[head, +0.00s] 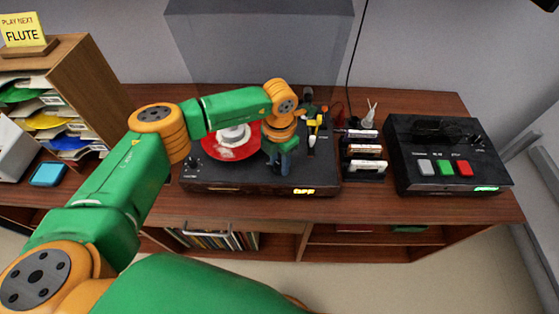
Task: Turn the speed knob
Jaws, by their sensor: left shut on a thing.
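The black turntable (225,186) stands on the wooden cabinet, with a red record (222,150) with a white middle on it. My left arm reaches over it from the left. My left gripper (281,172) points down at the turntable's deck, right of the record and near the front edge. It is shut on what I take to be the speed knob, which the fingers hide. Another small dark knob (190,162) sits at the deck's left. My right gripper is out of view.
A raised clear lid (260,45) stands behind the turntable. Yellow and dark parts of the tonearm (312,128) are just right of my gripper. Several cartridges (365,150) and a black button box (445,185) are to the right. A paper-filled shelf (85,90) is at left.

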